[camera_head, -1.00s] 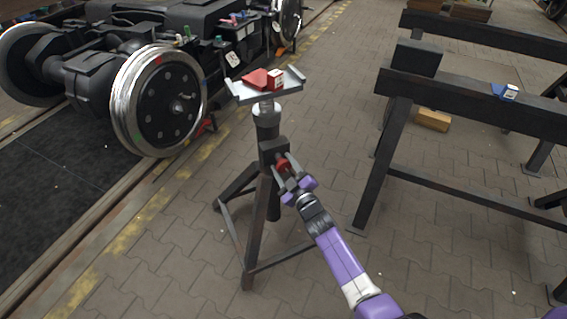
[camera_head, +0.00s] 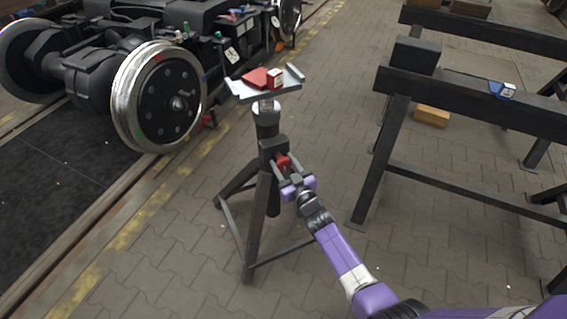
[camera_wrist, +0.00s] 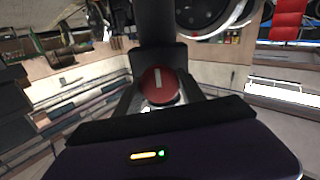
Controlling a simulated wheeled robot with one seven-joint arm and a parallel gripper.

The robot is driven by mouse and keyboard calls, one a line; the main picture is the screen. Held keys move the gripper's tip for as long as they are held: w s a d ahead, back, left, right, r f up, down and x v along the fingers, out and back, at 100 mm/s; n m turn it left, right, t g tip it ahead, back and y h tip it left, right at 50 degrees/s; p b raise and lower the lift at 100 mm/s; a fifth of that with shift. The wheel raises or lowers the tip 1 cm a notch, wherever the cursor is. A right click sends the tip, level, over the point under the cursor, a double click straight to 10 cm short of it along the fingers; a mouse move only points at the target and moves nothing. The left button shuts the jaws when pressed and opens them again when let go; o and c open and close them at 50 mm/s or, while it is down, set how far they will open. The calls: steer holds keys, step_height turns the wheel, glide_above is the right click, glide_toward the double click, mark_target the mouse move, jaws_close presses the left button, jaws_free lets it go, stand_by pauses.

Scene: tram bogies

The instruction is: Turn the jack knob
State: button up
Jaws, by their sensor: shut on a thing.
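The jack (camera_head: 258,205) is a dark tripod stand with a grey tray top (camera_head: 290,86). Its red knob (camera_head: 282,161) sits on the block at the upper column, facing my arm. In the wrist view the knob (camera_wrist: 159,86) is a round red disc with a pale line standing nearly upright, slightly tilted. My gripper (camera_head: 284,165) is at the knob, with its fingers on either side, shut on it. In the wrist view my gripper (camera_wrist: 160,98) shows a finger on each side of the knob; the contact points are partly hidden.
A red piece (camera_head: 256,77) and a small red-and-white box (camera_head: 274,78) lie on the jack's tray. A wheeled bogie (camera_head: 160,95) stands on the rail at left. Dark trestles (camera_head: 470,98) stand at right, one bearing a blue item (camera_head: 501,89). Paving around the jack's legs is clear.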

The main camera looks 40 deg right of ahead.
steer(key=shift+f, duration=0.1)
steer(key=o, duration=1.4)
steer(key=shift+c, duration=0.2)
steer(key=p+v, duration=0.1)
steer(key=v, duration=0.6)
steer(key=shift+s+a, duration=0.15)
steer(key=shift+s, duration=0.2)
